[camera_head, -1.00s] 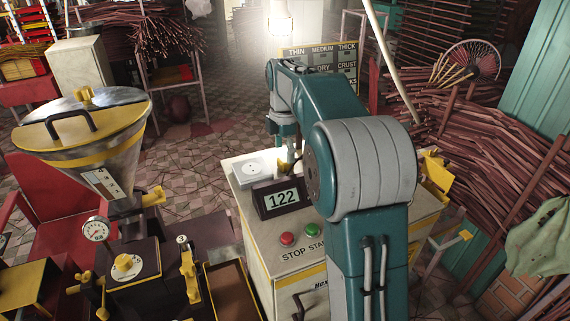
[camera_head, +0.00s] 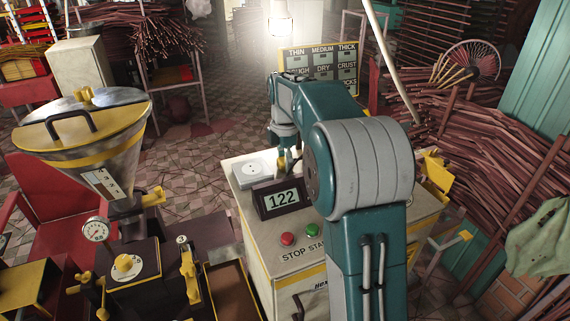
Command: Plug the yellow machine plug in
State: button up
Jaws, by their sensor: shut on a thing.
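My gripper (camera_head: 289,157) points down just right of the socket box, low over the cabinet top. It is shut on a small yellow piece (camera_head: 282,163), which looks like the yellow plug and is apart from the outlet. The display and my arm hide part of the gripper and whatever lies below it. No cord can be made out.
The display (camera_head: 282,198) stands close in front of the socket box and gripper. A hopper machine (camera_head: 85,125) stands at left. Stick bundles (camera_head: 480,150) crowd the right.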

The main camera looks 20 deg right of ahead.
aim_at(284, 160)
jog(key=shift+r, duration=0.15)
jog(key=r, duration=0.3)
jog(key=shift+s+a+r, duration=0.25)
jog(key=shift+r, duration=0.05)
jog(key=s+a+r, duration=0.9)
jog(key=s, duration=0.1)
